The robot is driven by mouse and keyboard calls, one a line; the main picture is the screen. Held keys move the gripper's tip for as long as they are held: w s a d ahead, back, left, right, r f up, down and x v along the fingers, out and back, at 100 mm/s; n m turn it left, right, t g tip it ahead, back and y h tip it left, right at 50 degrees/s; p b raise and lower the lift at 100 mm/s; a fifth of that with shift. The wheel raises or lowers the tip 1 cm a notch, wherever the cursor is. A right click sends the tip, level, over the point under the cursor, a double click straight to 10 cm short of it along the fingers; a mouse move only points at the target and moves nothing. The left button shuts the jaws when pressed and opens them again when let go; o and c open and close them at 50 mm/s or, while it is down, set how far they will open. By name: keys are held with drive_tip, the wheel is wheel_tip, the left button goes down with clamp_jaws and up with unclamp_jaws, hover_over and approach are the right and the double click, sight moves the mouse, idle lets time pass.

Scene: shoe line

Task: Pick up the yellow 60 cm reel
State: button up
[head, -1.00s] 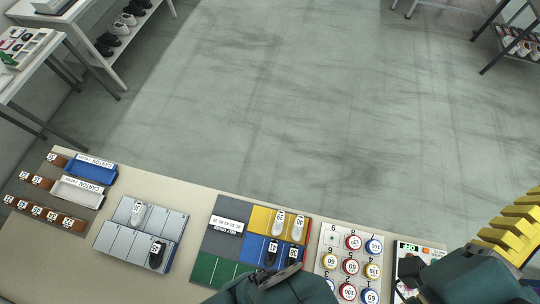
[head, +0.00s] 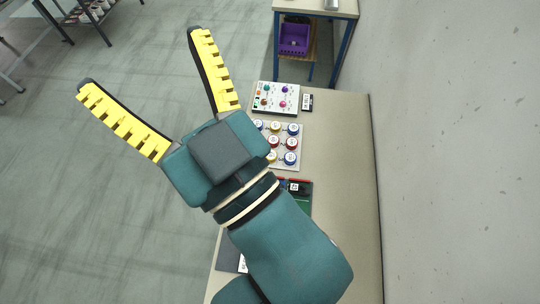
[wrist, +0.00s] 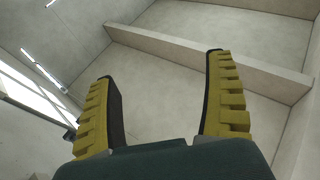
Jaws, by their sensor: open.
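My gripper (head: 142,62) is open and empty, its two yellow ribbed fingers spread wide above the floor left of the bench. The wrist view shows the same open gripper (wrist: 160,66) against bare walls, with no reel in sight. In the head view, a white reel board (head: 299,165) lies on the bench, to the right of my gripper's body. It bears several round reels with red, blue and possibly yellow rims. Their numbers are too small to read, so I cannot tell which is the yellow 60 cm reel. My gripper hides the board's left edge.
The bench (head: 345,190) runs along a wall (head: 455,150) on the right. A table with a purple bin (head: 295,38) stands farther back. Open floor (head: 60,190) lies left.

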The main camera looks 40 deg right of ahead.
idle(0.4)
drive_tip(key=c, duration=0.3)
